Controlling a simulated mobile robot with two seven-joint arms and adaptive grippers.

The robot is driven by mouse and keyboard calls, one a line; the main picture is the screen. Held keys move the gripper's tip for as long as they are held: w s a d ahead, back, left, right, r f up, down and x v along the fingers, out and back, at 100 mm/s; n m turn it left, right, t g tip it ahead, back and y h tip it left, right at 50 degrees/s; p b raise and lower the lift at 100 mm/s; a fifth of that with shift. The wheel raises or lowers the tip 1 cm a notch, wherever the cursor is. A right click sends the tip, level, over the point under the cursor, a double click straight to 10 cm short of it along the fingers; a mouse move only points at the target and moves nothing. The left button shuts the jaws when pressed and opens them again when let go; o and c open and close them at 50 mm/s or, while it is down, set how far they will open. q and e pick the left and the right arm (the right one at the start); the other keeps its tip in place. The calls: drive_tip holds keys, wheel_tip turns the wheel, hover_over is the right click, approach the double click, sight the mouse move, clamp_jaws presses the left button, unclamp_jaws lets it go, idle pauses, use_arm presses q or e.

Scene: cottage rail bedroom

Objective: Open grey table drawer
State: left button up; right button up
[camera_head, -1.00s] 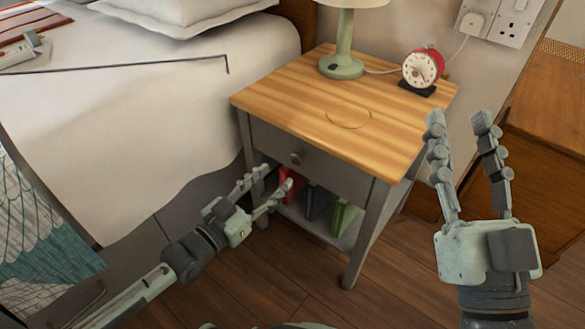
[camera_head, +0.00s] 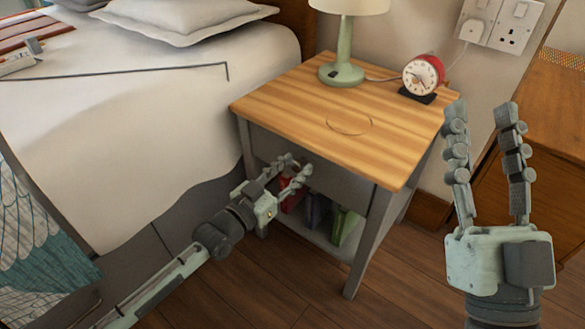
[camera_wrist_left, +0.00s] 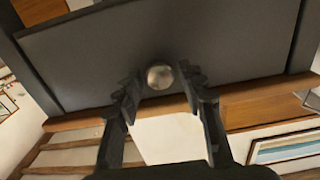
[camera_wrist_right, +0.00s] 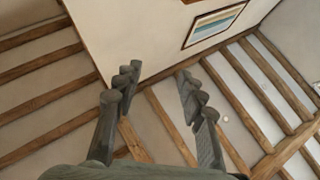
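The grey bedside table (camera_head: 375,231) has a wooden top and one grey drawer (camera_head: 335,181) in its front, which looks shut. In the left wrist view the drawer front (camera_wrist_left: 235,45) fills the upper part, with its round metal knob (camera_wrist_left: 160,76) between the fingertips. My left gripper (camera_head: 295,170) is at the drawer front; it also shows in the left wrist view (camera_wrist_left: 160,88), fingers apart on either side of the knob. I cannot tell whether they touch it. In the head view the fingers hide the knob. My right gripper (camera_head: 484,112) is open and empty, pointing up right of the table.
A green lamp (camera_head: 343,65) and a red alarm clock (camera_head: 423,75) stand on the tabletop. Books (camera_head: 317,209) sit on the shelf below the drawer. A bed (camera_head: 150,120) is on the left, a wooden cabinet (camera_head: 535,150) on the right. Floor in front is clear.

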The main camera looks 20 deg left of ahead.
use_arm(q)
clamp_jaws()
drive_tip(key=shift+s+a, duration=0.1)
drive_tip(key=shift+s, duration=0.05)
